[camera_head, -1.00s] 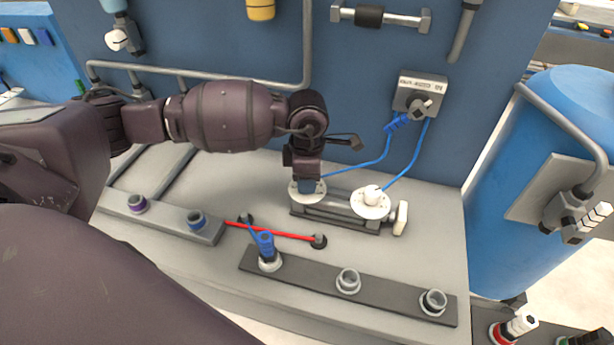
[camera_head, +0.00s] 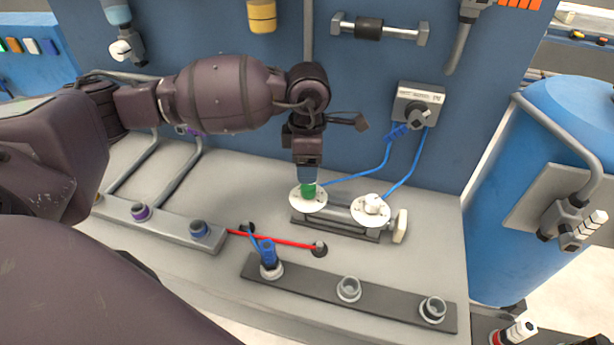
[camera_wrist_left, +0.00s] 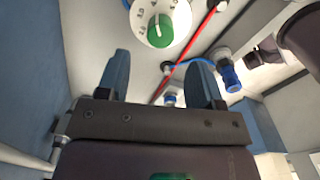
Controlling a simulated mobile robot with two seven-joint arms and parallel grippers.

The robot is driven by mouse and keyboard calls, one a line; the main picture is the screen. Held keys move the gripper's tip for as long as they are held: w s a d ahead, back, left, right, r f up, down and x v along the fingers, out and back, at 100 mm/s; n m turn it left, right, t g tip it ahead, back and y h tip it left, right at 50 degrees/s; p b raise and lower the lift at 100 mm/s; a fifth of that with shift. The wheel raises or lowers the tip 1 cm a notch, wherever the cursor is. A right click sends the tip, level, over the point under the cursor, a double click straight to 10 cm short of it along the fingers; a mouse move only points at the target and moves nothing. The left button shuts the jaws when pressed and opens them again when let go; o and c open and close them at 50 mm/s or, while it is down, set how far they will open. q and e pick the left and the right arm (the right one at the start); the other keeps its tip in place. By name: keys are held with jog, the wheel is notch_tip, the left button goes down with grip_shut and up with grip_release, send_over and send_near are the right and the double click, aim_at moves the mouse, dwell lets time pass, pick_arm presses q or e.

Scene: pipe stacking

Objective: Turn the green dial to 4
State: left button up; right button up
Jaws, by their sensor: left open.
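The green dial (camera_head: 308,190) sits upright on a round white plate on the bench, and it also shows in the left wrist view (camera_wrist_left: 160,31). My right gripper is not in view.
A white knob (camera_head: 373,204) on a second plate stands right of the dial. Blue cables run up to a grey wall box (camera_head: 418,105). A red rod (camera_head: 285,241) and a dark strip with sockets (camera_head: 318,287) lie in front. A blue tank (camera_head: 500,235) stands at right.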

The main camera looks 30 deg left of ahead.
aim_at(308, 186)
pick_arm(q)
jog(key=shift+r, duration=1.95)
jog(key=shift+f, duration=0.1)
